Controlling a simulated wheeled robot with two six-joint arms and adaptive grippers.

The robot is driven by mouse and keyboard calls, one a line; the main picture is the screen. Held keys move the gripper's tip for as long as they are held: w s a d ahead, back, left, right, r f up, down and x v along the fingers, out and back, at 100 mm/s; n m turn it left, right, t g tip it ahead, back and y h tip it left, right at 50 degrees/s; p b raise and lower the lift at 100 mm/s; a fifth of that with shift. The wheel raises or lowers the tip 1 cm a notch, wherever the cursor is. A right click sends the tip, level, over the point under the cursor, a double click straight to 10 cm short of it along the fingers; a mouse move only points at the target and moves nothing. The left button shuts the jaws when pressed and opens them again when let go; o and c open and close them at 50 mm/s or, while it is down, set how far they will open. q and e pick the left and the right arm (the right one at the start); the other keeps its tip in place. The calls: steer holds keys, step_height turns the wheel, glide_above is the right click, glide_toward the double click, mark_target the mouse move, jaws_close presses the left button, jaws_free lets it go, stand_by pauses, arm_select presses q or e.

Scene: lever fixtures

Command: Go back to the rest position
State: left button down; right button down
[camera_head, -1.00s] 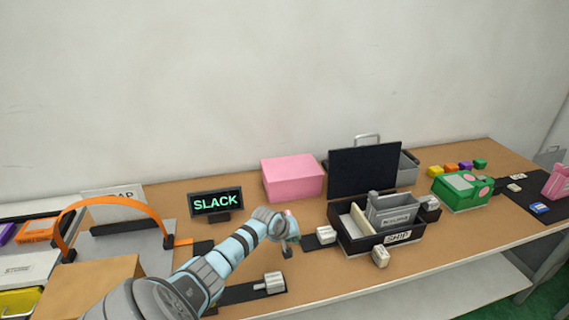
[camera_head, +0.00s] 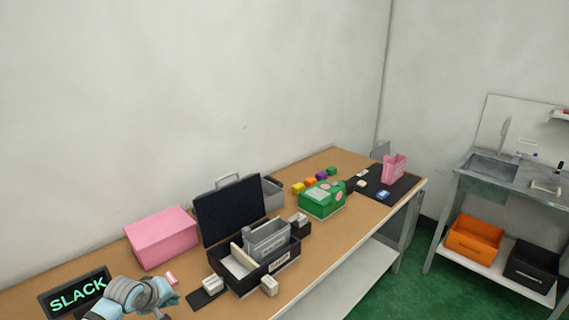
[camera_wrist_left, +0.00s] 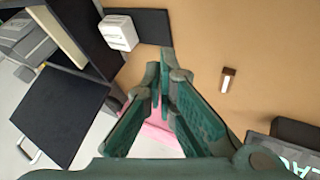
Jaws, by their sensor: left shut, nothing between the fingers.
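My left arm comes in at the lower left of the head view, in front of the SLACK display (camera_head: 78,293). Its gripper (camera_head: 163,312) is partly cut off by the bottom edge. In the left wrist view the gripper (camera_wrist_left: 160,72) is shut, its fingertips together with nothing between them, above the brown tabletop. A pink box (camera_head: 161,237) stands behind it, and pink also shows past the fingers in the wrist view (camera_wrist_left: 158,132). My right gripper is not in view.
A black SHIP box (camera_head: 262,270) with an upright black panel (camera_head: 229,209) stands right of the gripper, beside a white block on a dark plate (camera_head: 211,284). A green case (camera_head: 321,200) is farther along. A sink bench (camera_head: 500,175) stands at right.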

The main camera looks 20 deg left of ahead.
arm_select(q)
steer(key=s+d+f+m, duration=0.1)
steer(key=d, duration=0.1)
steer(key=s+d+f+m, duration=0.1)
steer(key=d, duration=0.1)
steer(key=s+d+f+m, duration=0.1)
steer(key=d, duration=0.1)
steer(key=shift+s+d+f+g+h, duration=0.3)
steer(key=shift+s+f+g+h, duration=0.05)
steer(key=shift+g+h, duration=0.05)
steer(key=s+d+r+m+g, duration=0.1)
steer(key=s+d+m+g, duration=0.2)
steer(key=s+d+m, duration=1.1)
steer(key=s+d+f+n+g, duration=0.1)
steer(key=s+f+n, duration=0.25)
steer(key=f, duration=0.55)
steer(key=s+f+n, duration=0.2)
steer(key=s+f, duration=0.3)
steer(key=f, duration=0.5)
steer(key=s+f+g+b, duration=0.1)
steer(key=s+f, duration=1.2)
steer(key=s, duration=0.1)
steer(key=shift+s+a+f, duration=0.15)
steer(key=shift+a+f, duration=0.1)
steer(key=shift+f, duration=0.15)
